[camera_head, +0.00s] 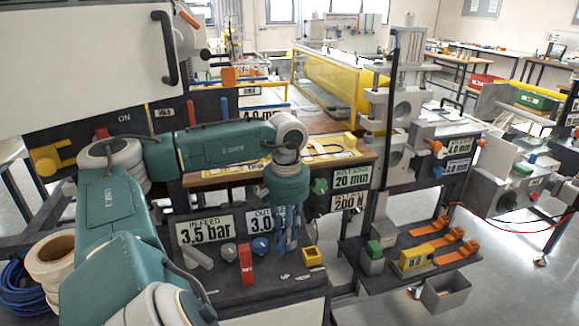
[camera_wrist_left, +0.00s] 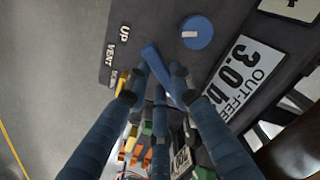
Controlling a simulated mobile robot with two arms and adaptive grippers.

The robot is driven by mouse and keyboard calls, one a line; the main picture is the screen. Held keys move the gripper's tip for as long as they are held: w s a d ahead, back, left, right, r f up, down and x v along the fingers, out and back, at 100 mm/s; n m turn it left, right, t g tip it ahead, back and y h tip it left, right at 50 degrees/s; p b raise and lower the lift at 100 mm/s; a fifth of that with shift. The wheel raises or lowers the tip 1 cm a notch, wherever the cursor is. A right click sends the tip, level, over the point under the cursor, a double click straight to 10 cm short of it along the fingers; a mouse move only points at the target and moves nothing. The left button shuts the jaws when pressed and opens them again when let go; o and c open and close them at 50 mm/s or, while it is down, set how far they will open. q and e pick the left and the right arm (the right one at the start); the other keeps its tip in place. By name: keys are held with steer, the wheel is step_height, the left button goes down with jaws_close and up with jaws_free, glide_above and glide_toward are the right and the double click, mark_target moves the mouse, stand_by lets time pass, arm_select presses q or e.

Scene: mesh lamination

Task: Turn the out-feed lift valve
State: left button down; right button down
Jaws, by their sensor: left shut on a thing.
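The out-feed lift valve's blue lever (camera_wrist_left: 152,58) shows in the left wrist view, beside a dark plate lettered UP, VENT and, less clearly, DOWN. The lever lies at a slant; I cannot tell which setting it is at. My left gripper (camera_head: 286,245) points down at the front of the machine, and in the left wrist view its blue fingers (camera_wrist_left: 159,77) are shut around the lever. In the head view the gripper hides the lever. The out-feed pressure sign (camera_head: 260,222) is just left of the gripper, partly covered by it. My right gripper is not in view.
A blue round knob (camera_wrist_left: 197,32) sits close to the fingers. A red lever (camera_head: 246,262) stands left of the gripper and a yellow block (camera_head: 312,256) right of it. The in-feed sign (camera_head: 206,229) reads 3.5 bar. A grey bin (camera_head: 446,292) is at lower right.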

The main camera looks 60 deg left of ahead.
arm_select(q)
steer(key=shift+m, duration=0.3)
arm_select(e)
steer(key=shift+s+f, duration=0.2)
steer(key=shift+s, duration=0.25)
arm_select(q)
steer(key=shift+a, duration=0.1)
steer(key=c, duration=1.5)
jaws_free()
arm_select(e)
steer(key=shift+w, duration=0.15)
arm_select(q)
steer(key=shift+r, duration=0.1)
step_height(320, 180, up, 6)
steer(key=shift+f, duration=0.1)
steer(key=shift+r, duration=0.8)
steer(key=shift+s, duration=0.1)
